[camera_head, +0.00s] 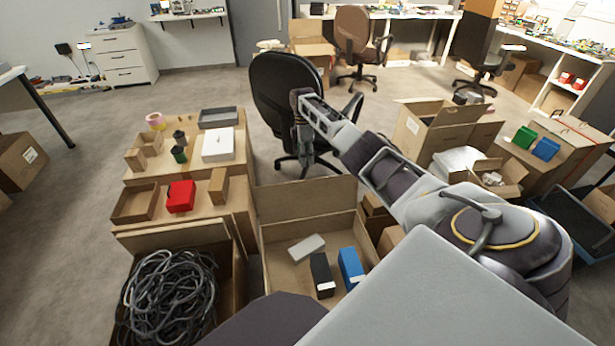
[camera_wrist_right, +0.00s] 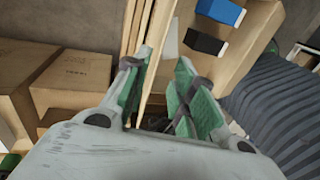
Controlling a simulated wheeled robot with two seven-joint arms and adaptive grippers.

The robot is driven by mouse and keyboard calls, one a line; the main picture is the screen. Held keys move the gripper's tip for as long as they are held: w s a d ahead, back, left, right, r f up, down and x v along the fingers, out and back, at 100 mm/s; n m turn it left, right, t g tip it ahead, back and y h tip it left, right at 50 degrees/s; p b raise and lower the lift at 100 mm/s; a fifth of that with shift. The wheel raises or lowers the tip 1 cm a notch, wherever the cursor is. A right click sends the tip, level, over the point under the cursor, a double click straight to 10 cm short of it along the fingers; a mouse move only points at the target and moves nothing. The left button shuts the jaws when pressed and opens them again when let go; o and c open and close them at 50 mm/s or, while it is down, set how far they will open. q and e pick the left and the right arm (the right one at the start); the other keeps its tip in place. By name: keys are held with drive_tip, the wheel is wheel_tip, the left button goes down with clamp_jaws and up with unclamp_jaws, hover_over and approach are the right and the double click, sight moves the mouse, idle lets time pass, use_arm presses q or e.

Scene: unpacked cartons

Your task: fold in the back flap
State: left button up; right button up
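The open carton (camera_head: 262,262) stands at the bottom middle of the head view. Its back flap (camera_head: 307,201) stands up along the far side. Inside lie a grey box (camera_head: 307,248), a black box (camera_head: 321,274) and a blue box (camera_head: 350,267). My right gripper (camera_head: 304,150) hangs fingers down above and beyond the flap in this view. In the right wrist view its green-padded fingers (camera_wrist_right: 160,95) are spread, with a tan cardboard strip showing between them. I cannot tell whether they touch it. The blue box (camera_wrist_right: 221,12) and black box (camera_wrist_right: 205,42) show beyond. My left gripper is out of view.
A carton of dark cable (camera_head: 170,295) stands left of the open carton. Behind it, stacked cartons hold a red item (camera_head: 181,196) and small boxes. A black office chair (camera_head: 285,95) stands just behind my right gripper. More open cartons (camera_head: 440,128) stand at right.

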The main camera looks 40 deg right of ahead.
sight(307, 183)
drive_tip(key=b+x, duration=0.1)
drive_tip(key=x, duration=0.8)
drive_tip(key=shift+s+f, duration=0.1)
drive_tip(key=shift+f, duration=0.3)
drive_tip(key=shift+s+a+f, duration=0.1)
drive_tip(key=shift+f, duration=0.35)
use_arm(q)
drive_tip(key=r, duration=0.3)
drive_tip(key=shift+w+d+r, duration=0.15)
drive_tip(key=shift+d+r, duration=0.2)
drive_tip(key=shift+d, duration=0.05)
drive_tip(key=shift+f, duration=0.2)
use_arm(e)
clamp_jaws()
